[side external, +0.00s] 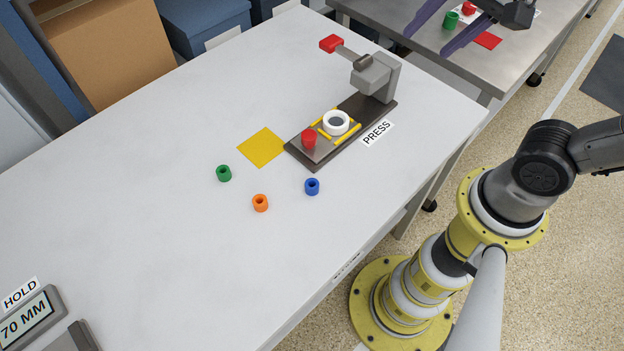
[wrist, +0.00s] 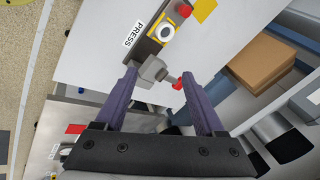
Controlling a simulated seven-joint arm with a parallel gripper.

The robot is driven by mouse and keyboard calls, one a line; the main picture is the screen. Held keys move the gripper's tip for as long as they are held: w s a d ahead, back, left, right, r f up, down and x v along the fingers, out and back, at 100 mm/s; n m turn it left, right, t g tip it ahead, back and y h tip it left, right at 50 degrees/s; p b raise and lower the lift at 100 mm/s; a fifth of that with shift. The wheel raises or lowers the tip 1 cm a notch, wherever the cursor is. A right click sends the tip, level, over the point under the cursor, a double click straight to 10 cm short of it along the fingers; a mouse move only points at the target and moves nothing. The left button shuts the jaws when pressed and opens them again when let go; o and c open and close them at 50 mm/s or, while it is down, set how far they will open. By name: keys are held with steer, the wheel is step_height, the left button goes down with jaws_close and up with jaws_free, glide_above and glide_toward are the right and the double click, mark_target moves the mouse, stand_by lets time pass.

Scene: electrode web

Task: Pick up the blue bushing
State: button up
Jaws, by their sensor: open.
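The blue bushing (side external: 312,187) stands upright on the white table, in front of the press, in the side external view. My gripper (side external: 427,43) is at the top right of the side external view, far from the blue bushing. Its two purple fingers are spread with nothing between them. The fingers also show in the wrist view (wrist: 158,75), with part of the press behind them.
The press (side external: 375,78) has a red-tipped lever, a white ring (side external: 336,122) and a red bushing (side external: 309,138) on its base. A yellow square (side external: 262,147) lies beside it. A metal table (side external: 480,60) stands behind. The white table's left middle is clear.

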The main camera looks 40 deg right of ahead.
steer(key=w+a+f+m+g, duration=0.1)
steer(key=w+a+f+m, duration=0.15)
steer(key=w+a, duration=0.2)
steer(key=m+g, duration=0.1)
steer(key=g, duration=0.3)
glide_above(312, 184)
step_height(312, 184, down, 12)
step_height(312, 184, down, 14)
steer(key=shift+r, duration=0.15)
jaws_close()
